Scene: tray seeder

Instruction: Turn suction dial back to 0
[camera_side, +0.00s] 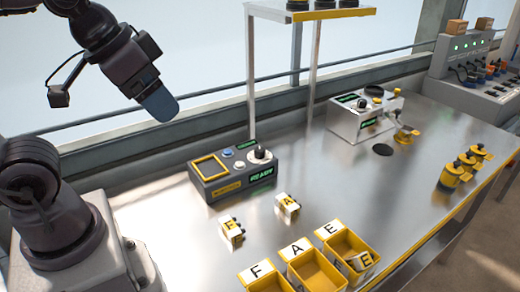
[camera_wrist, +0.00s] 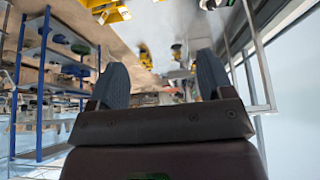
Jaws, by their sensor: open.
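A dark control box (camera_side: 230,175) with a lit green READY display stands on the metal bench. A black dial knob (camera_side: 260,151) sits on a round white plate at its right end. A white machine (camera_side: 362,120) farther back also has a small knob (camera_side: 362,103). I cannot read any dial's marks or tell which is labelled suction. My gripper (camera_side: 160,108) hangs in the air at upper left, well above and apart from both boxes. In the wrist view my gripper (camera_wrist: 162,78) is open, its two blue-grey fingers wide apart with nothing between them.
Letter blocks (camera_side: 231,232) and (camera_side: 288,205) lie before the control box. Yellow bins (camera_side: 316,272) stand at the front, one holding blocks. A post-held shelf (camera_side: 310,14) rises behind the control box. Yellow-capped pots (camera_side: 452,176) line the right edge. Bare bench lies between.

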